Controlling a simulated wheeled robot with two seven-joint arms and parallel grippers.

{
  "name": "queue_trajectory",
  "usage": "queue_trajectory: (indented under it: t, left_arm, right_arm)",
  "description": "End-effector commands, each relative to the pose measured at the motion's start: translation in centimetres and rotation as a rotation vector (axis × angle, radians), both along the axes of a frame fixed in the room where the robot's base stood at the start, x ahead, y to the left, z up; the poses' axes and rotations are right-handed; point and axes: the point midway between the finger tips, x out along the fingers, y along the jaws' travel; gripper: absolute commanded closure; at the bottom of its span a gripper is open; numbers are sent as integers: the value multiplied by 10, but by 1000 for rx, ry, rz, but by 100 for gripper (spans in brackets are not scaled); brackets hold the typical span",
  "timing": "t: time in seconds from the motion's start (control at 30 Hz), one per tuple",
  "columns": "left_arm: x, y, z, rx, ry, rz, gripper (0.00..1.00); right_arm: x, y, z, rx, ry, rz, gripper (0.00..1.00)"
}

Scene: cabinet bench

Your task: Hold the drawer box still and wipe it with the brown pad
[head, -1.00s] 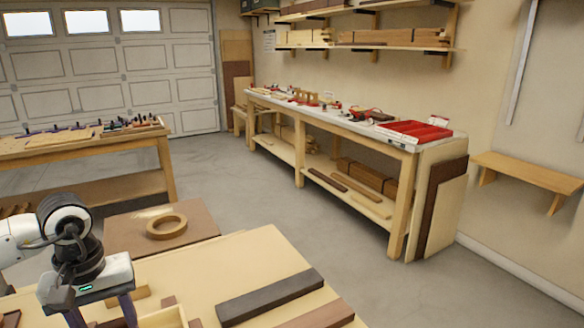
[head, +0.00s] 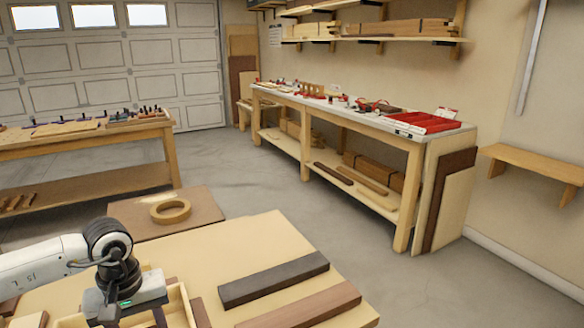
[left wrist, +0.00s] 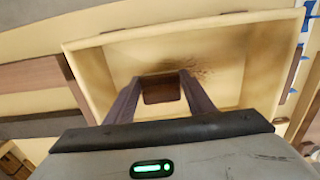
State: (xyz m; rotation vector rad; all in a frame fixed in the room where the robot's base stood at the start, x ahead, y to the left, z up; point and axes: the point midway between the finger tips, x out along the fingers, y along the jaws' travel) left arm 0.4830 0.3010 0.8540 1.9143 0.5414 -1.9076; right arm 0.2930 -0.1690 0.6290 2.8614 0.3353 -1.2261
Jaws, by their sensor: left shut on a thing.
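The drawer box (head: 181,303) is a pale open wooden box at the bottom left of the head view, partly hidden by my left gripper. In the left wrist view the drawer box (left wrist: 85,75) shows its rim and inside floor, with a dark smudge (left wrist: 188,66) on the floor. My left gripper (left wrist: 162,84) is shut on the brown pad (left wrist: 160,90), held between its fingertips over the inside of the box. I cannot tell whether the pad touches the floor. In the head view my left gripper (head: 132,318) points down at the box. My right gripper is not in view.
A dark board (head: 273,279) and a reddish-brown board (head: 300,307) lie on the bench top (head: 230,245) right of the box. A wooden ring (head: 170,211) lies on a brown panel behind the bench. The bench top behind the boards is clear.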

Motion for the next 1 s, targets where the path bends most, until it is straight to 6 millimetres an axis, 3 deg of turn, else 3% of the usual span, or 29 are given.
queue_trajectory:
  t: [0.03, 0.63, 1.0]
  left_arm:
    - [3, -5, -8, 0, -1, -1, 79]
    - [-37, 62, -4, 1, -1, 2, 79]
    - [-10, 18, -4, -2, -2, -4, 79]
  right_arm:
    - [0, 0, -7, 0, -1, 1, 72]
    - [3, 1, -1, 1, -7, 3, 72]
    - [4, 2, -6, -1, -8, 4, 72]
